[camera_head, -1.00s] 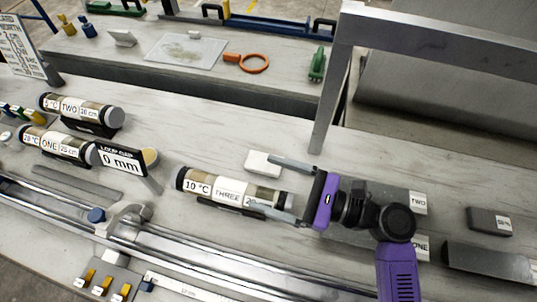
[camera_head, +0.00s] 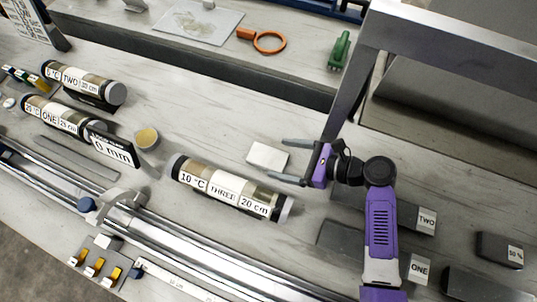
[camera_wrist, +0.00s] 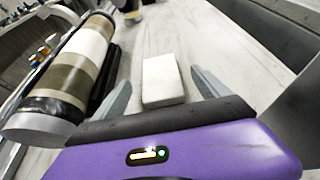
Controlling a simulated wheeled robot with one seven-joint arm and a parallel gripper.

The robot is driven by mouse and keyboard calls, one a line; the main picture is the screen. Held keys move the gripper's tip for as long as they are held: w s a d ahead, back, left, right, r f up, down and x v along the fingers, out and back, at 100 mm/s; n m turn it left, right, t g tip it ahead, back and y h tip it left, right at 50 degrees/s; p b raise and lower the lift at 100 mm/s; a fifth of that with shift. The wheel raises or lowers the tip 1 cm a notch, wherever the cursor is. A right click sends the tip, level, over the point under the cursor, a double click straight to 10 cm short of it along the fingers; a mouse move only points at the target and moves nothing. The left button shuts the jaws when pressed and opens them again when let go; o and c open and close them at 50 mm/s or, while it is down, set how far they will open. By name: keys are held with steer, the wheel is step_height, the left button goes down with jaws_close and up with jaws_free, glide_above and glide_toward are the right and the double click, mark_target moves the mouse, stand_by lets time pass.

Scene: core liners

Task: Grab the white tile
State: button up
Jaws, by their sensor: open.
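The white tile (camera_head: 267,157) is a small flat block lying on the pale bench top, behind the core tube labelled THREE (camera_head: 228,189). My gripper (camera_head: 283,160) is open, its two grey fingers pointing left toward the tile. In the head view the tile lies around the fingertips, mostly just left of them. In the wrist view the tile (camera_wrist: 162,80) lies between the two spread fingers, apart from both. Nothing is held. I cannot tell the exact height of the fingers above the bench.
Tube THREE lies close to the near finger. Tubes ONE (camera_head: 55,117) and TWO (camera_head: 84,83) lie at the left. Dark blocks labelled TWO (camera_head: 427,221) and ONE (camera_head: 419,268) lie under and beside my arm. A metal post (camera_head: 352,90) stands behind my gripper. Bench behind the tile is clear.

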mark_target(270, 157)
steer(key=x, duration=0.4)
steer(key=shift+f, duration=0.3)
steer(key=shift+c, duration=0.3)
steer(key=c, duration=1.6)
